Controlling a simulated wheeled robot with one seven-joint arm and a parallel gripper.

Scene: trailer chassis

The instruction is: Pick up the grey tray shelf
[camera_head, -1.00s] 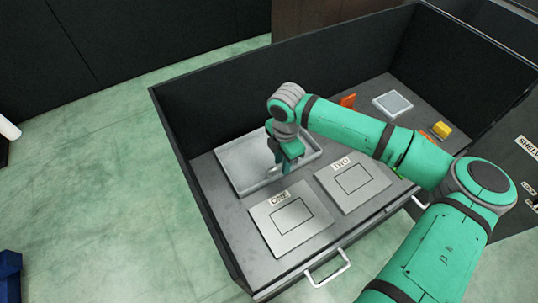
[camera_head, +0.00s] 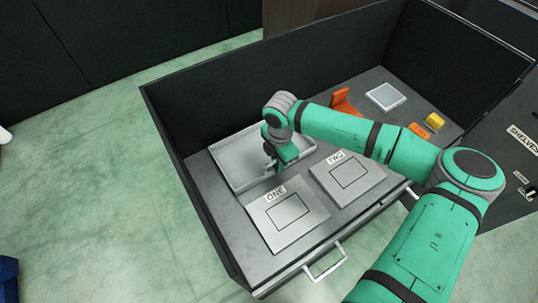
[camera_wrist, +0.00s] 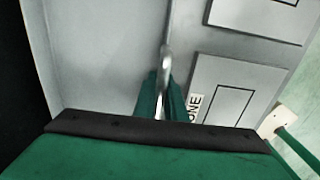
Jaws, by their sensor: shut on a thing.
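The grey tray shelf (camera_head: 232,170) is a large, shallow, light grey tray with a raised rim. It lies at the left end of the dark open-topped bed, behind the plates marked ONE and TWO. My gripper (camera_head: 275,168) points down at the tray's near long side and is shut on its rim. In the wrist view the tray (camera_wrist: 95,60) fills the left, and the gripper's fingertips (camera_wrist: 164,72) meet at the rim. My gripper and arm hide part of the tray. I see no clear gap under it.
Plate ONE (camera_head: 287,213) and plate TWO (camera_head: 347,178) lie close in front of the tray. Dark walls (camera_head: 215,105) rise behind and left. A small grey tray (camera_head: 386,96), a yellow block (camera_head: 434,121) and orange pieces (camera_head: 343,103) lie farther right.

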